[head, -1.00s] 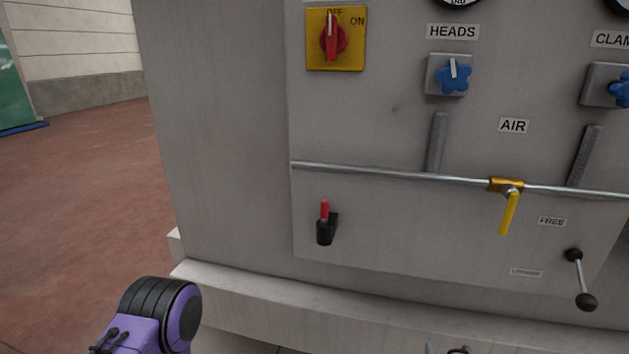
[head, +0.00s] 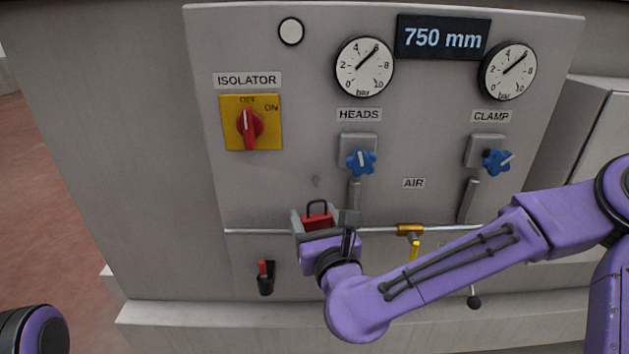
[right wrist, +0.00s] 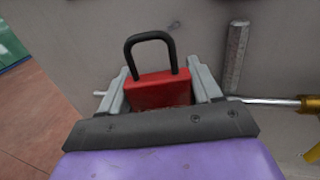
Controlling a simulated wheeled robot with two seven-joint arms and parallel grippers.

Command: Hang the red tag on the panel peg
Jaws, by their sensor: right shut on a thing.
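The red tag (head: 317,221) is a red block with a black loop on top, like a padlock. My right gripper (head: 320,217) is shut on its red body, with the loop standing up free above the jaws. The right wrist view shows the red tag (right wrist: 158,91) upright between the two grey fingers. A small grey nub (head: 316,181), which may be the panel peg, shows on the grey panel just above the loop in the head view. I cannot tell the gap in depth between loop and nub. My left gripper is out of view.
A metal pipe (head: 265,231) with a yellow-handled valve (head: 414,249) crosses the panel at the gripper's height. A red isolator switch (head: 249,127) on a yellow plate is up left. Blue knobs (head: 361,162) and gauges are up right. A small red-tipped lever (head: 265,277) is below left.

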